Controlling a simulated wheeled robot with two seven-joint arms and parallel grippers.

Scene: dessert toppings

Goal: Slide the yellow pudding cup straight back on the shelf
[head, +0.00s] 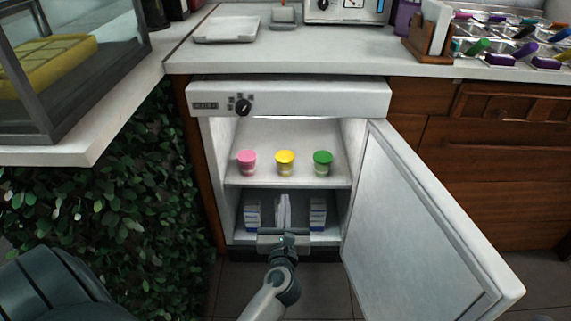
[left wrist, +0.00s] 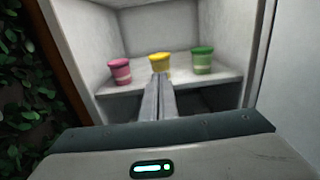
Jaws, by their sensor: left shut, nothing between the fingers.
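The yellow pudding cup (head: 285,162) stands upright on the upper shelf (head: 330,181) of the open fridge, between a pink cup (head: 247,162) and a green cup (head: 323,163). My left gripper (head: 284,199) is in front of the fridge, below the shelf in the picture, with its fingers shut and empty. In the left wrist view its closed fingers (left wrist: 160,78) point at the yellow cup (left wrist: 159,62) and overlap its lower part; I cannot tell whether they touch. My right gripper is not in view.
The fridge door (head: 420,230) stands open to the right. White boxes (head: 318,213) stand on the lower level. The shelf behind the cups is clear. A leafy hedge (head: 110,190) is on the left, and a counter (head: 340,55) is above.

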